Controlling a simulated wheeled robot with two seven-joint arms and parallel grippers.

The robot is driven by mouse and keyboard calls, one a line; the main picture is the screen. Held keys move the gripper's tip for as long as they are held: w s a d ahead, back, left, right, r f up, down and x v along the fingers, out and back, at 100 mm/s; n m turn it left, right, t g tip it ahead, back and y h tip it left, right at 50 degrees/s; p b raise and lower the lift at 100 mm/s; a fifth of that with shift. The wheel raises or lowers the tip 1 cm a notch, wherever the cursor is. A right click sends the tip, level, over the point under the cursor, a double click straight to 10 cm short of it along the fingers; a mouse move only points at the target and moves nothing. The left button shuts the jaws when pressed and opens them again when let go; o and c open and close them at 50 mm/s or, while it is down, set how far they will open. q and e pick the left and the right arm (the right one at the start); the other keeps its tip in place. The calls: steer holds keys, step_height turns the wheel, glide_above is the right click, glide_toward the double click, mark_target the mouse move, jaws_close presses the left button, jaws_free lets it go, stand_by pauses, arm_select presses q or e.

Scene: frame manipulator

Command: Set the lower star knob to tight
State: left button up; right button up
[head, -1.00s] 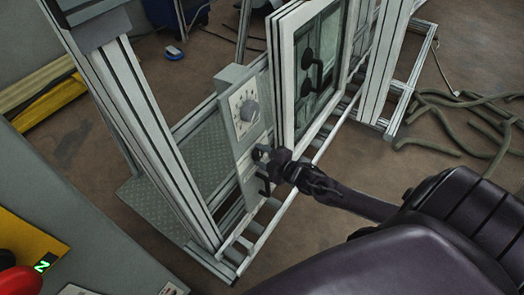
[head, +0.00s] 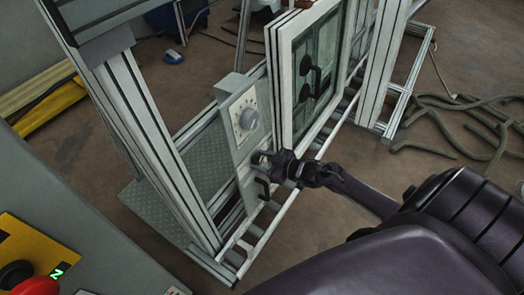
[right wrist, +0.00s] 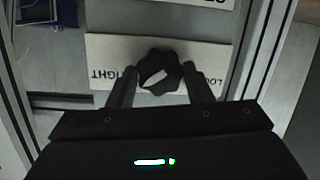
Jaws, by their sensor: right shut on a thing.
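The lower star knob (right wrist: 158,66) is black, with a short slanted white mark on its face. It sits on a white label plate (right wrist: 213,55), which reads upside down in the right wrist view, with TIGHT on the left and LOOSE, partly hidden, on the right. The white mark's left end is the lower one in that view. My right gripper (right wrist: 161,90) has one finger on each side of the knob and is shut on it. In the head view my right gripper (head: 274,162) reaches the grey panel (head: 243,160) from the right. My left gripper is out of view.
A round dial (head: 246,119) sits above on the same panel, and a black handle (head: 263,188) is below. A white framed window (head: 287,75) with black handles stands close to the right. Green hoses (head: 455,115) lie on the floor.

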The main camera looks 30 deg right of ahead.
steer(key=shift+f+m+y, duration=0.15)
steer(key=shift+m+y, duration=0.45)
steer(key=shift+m, duration=1.2)
steer(key=shift+s+g, duration=0.1)
steer(key=shift+g, duration=0.2)
steer(key=o, duration=1)
steer(key=shift+d, duration=0.1)
steer(key=v, duration=0.7)
steer(key=shift+s+d, duration=0.2)
steer(key=shift+s, duration=0.1)
